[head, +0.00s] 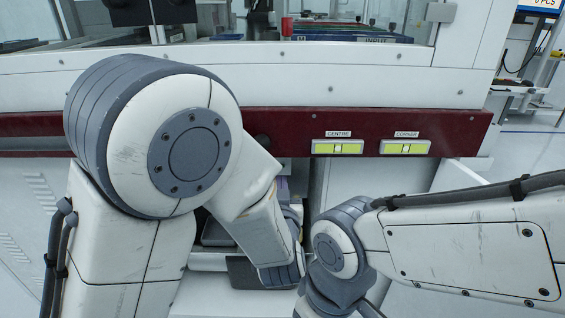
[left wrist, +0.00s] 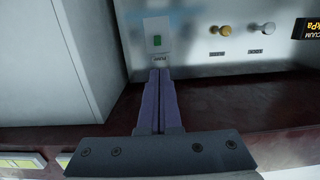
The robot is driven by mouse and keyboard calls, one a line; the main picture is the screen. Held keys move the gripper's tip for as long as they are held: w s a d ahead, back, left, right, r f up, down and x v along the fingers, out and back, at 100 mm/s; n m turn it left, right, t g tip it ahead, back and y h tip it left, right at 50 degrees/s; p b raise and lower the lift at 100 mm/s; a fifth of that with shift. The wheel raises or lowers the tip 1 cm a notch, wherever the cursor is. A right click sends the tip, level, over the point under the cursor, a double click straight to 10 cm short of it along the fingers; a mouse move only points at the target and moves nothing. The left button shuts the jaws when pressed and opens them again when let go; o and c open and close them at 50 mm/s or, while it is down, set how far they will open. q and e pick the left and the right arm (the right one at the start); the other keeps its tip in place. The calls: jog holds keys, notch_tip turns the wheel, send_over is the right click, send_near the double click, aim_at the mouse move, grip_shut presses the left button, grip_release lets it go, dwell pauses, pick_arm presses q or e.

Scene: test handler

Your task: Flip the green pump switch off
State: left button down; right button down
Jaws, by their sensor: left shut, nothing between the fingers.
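The green pump switch (left wrist: 157,41) sits on a white plate on a light grey panel in the left wrist view, with a small label at its lower edge. My left gripper (left wrist: 159,73) is shut and empty, its two purple fingers together and pointing at the panel just below the switch in the picture. I cannot tell whether the fingertips touch the panel. In the head view, my own arm hides the switch, and only a bit of the purple fingers (head: 283,184) shows. My right arm comes in from the right, but its gripper is out of sight.
A brass knob (left wrist: 225,30) and a silver knob (left wrist: 267,28) stick out right of the switch, with a dark vacuum display (left wrist: 308,29) beyond. A dark red rail (head: 455,130) carries the yellow-green CENTRE (head: 338,147) and CORNER (head: 405,147) units. A grey wall (left wrist: 60,60) stands close at left.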

aim_at(282, 165)
pick_arm(q)
jog(key=shift+w, duration=0.15)
jog(key=w, duration=0.6)
jog(key=w+f, duration=0.1)
jog(key=w, duration=0.2)
jog(key=shift+w, duration=0.35)
pick_arm(e)
jog(key=shift+a+f, duration=0.1)
jog(key=shift+f, duration=0.05)
pick_arm(q)
jog(key=shift+d+b, duration=0.1)
jog(key=shift+b, duration=0.2)
pick_arm(e)
jog(key=shift+f, duration=0.1)
